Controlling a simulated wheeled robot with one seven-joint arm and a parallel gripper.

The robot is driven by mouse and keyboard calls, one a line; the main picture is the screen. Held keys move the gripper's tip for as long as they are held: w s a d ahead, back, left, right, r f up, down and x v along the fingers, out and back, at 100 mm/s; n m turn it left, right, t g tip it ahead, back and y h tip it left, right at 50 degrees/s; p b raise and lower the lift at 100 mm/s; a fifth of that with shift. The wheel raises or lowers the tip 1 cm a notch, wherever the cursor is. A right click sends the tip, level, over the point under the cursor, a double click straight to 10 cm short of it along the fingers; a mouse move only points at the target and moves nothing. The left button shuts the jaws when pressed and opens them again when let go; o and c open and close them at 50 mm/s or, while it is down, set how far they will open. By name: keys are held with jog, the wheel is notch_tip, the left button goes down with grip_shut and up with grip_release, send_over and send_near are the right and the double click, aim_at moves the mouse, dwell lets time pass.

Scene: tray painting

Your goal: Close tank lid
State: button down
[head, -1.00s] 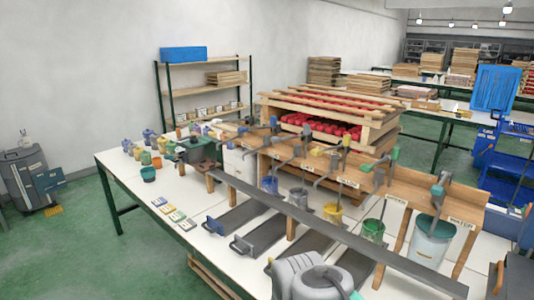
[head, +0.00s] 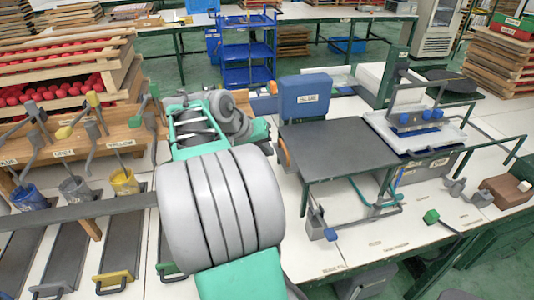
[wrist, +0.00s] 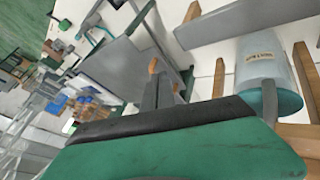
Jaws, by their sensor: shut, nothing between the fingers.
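In the head view a flat dark grey panel (head: 345,150) lies level on a frame on the white table, with an orange handle (head: 283,152) at its left edge. A blue box-like piece (head: 305,95) with a white label stands upright behind it. I cannot tell which part is the tank lid. The wrist view shows a grey panel (wrist: 125,65) and an orange handle (wrist: 153,66). My gripper (wrist: 161,85) is shut and empty, pointing toward that side; contact with the handle cannot be told. In the head view my arm hides the gripper.
Several paint pots, such as a yellow one (head: 124,182), hang along a wooden rack at left. A white tray press (head: 415,125) is at right. A blue cart (head: 250,50) stands behind.

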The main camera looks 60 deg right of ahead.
aim_at(284, 164)
jog(key=x, duration=0.9)
jog(key=shift+p, duration=0.3)
jog(key=shift+w, duration=0.1)
